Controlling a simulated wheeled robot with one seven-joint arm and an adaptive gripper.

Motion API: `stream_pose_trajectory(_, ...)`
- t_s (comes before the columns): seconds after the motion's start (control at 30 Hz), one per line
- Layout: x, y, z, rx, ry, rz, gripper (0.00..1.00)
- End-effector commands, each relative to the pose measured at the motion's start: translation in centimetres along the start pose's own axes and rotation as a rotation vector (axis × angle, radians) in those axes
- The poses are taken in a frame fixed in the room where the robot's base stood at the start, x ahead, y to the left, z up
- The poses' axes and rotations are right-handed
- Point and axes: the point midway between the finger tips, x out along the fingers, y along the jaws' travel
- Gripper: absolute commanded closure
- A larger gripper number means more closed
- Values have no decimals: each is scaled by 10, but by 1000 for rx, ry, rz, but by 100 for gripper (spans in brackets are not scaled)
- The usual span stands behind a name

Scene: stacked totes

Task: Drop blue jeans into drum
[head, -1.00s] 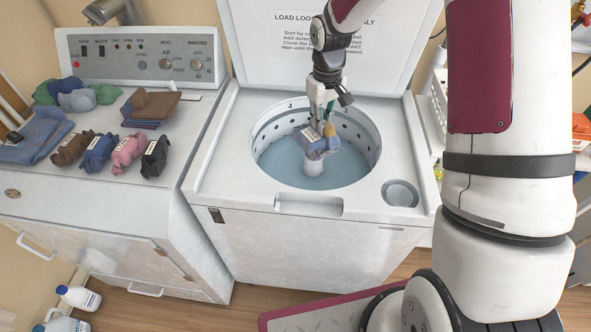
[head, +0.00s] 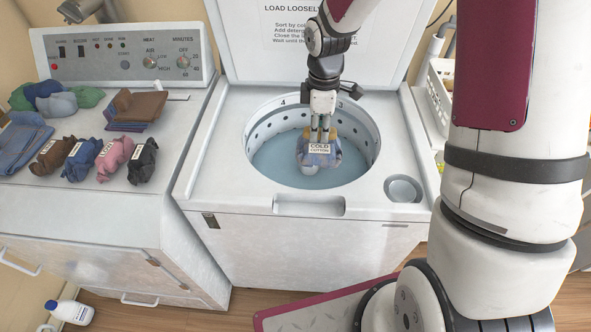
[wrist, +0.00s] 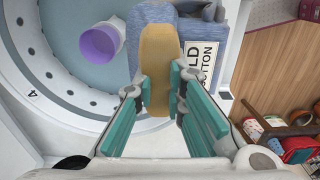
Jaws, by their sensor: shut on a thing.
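My gripper (head: 320,133) points down over the open washer and is shut on a blue denim bundle, the blue jeans (head: 323,172), with a tan part and a white "COLD COTTON" label facing the head camera. In the wrist view the teal fingers (wrist: 158,108) close around the tan part, with the blue cloth (wrist: 201,60) beyond them. The round drum (head: 262,137) has a wall with holes and bluish water at the bottom. The jeans hang inside the drum's outline in the head view; their exact height above the water is unclear. The bundle hides the drum's centre post, whose purple top (wrist: 100,44) shows in the wrist view.
The washer lid (head: 287,60) stands open behind. A dryer (head: 85,200) at left carries several labelled clothes bundles and folded clothes (head: 137,108). A round dispenser cup (head: 404,189) sits at the washer's right corner. A white bottle (head: 69,311) stands on the floor.

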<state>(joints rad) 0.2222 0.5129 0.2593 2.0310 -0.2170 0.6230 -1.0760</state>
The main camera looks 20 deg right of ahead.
Motion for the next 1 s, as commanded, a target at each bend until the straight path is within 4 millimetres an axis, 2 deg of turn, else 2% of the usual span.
stream_pose_trajectory(0.1, 14, 2, -1, 0, 0, 0, 100)
stream_pose_trajectory(0.3, 27, 1, -1, 1, 1, 1, 100)
stream_pose_trajectory(0.7, 30, 0, 0, 2, 1, 1, 100)
stream_pose_trajectory(0.73, 30, 0, 0, 2, 1, 1, 82)
stream_pose_trajectory(0.8, 30, 0, 0, 2, 1, 1, 66)
stream_pose_trajectory(1.0, 31, 0, 0, 2, 1, 1, 65)
